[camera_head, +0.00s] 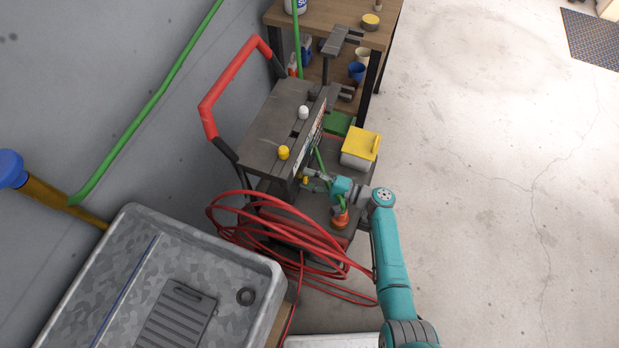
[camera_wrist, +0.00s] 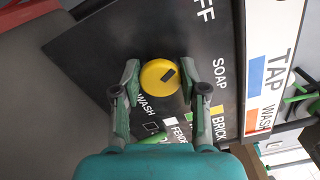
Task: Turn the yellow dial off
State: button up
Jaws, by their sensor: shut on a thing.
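The yellow dial (camera_wrist: 160,80) is round with a short black mark on its face, set right of the dial's middle and tilted. It sits on a dark panel (camera_wrist: 95,55) printed with SOAP, WASH, FENCE and BRICK. A word ending in FF is cut off at the top edge. My gripper (camera_wrist: 158,92) is shut on the dial, one finger on either side. In the head view my gripper (camera_head: 306,177) reaches the panel side of a dark cart (camera_head: 262,130), and the dial (camera_head: 305,181) shows only as a small yellow spot.
Yellow (camera_head: 284,153) and white (camera_head: 303,112) knobs stand on the cart top. A red hose (camera_head: 235,215) coils below. A yellow-lidded box (camera_head: 360,148) stands beside the arm, and a metal sink (camera_head: 120,250) is at left.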

jog(key=shift+n, duration=1.2)
jog(key=shift+s+f, duration=0.1)
jog(key=o, duration=1.1)
jog(key=v, duration=1.2)
